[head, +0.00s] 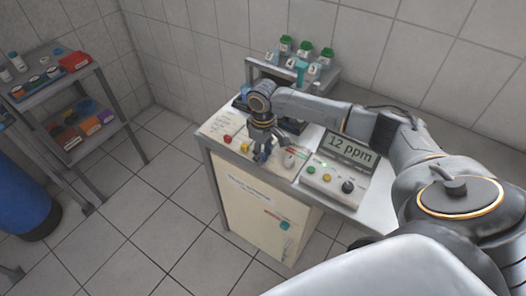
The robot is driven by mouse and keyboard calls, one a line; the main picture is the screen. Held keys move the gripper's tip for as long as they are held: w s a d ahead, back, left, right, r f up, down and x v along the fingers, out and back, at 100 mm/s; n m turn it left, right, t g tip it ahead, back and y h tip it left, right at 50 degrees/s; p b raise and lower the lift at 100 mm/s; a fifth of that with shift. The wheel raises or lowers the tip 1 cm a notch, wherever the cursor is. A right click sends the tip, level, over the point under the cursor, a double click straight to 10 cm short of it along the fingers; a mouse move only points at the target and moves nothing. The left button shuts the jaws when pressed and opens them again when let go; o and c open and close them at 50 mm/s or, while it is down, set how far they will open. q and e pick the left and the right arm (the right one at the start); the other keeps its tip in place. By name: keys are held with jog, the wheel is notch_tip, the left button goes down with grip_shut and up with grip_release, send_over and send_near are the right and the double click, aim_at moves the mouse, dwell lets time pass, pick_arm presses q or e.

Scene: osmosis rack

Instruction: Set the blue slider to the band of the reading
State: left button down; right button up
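A meter (340,170) on the worktop shows "12 ppm" on its display (353,150). A pale panel (213,126) to its left carries a red knob (227,139), a yellow knob (245,147) and a whitish knob (289,160). My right gripper (262,156) points down over the panel, between the yellow and whitish knobs. A small dark-blue patch shows at its fingertips; I cannot tell whether it is the blue slider or part of the fingers. The finger opening is too small to judge. My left gripper is not in view.
A small raised shelf (322,76) behind holds several green-capped bottles (305,48). The cabinet front (250,205) has a teal handle-like part (284,225). The floor between is clear.

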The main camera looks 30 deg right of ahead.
jog(key=shift+c, duration=0.4)
grip_shut()
jog(key=shift+w+d+r+p, duration=0.15)
jog(key=shift+w+d+p, duration=0.1)
jog(key=shift+d+p, duration=0.25)
jog(key=shift+w+d, duration=0.15)
jog(key=shift+d, duration=0.4)
jog(key=shift+o, duration=0.4)
grip_release()
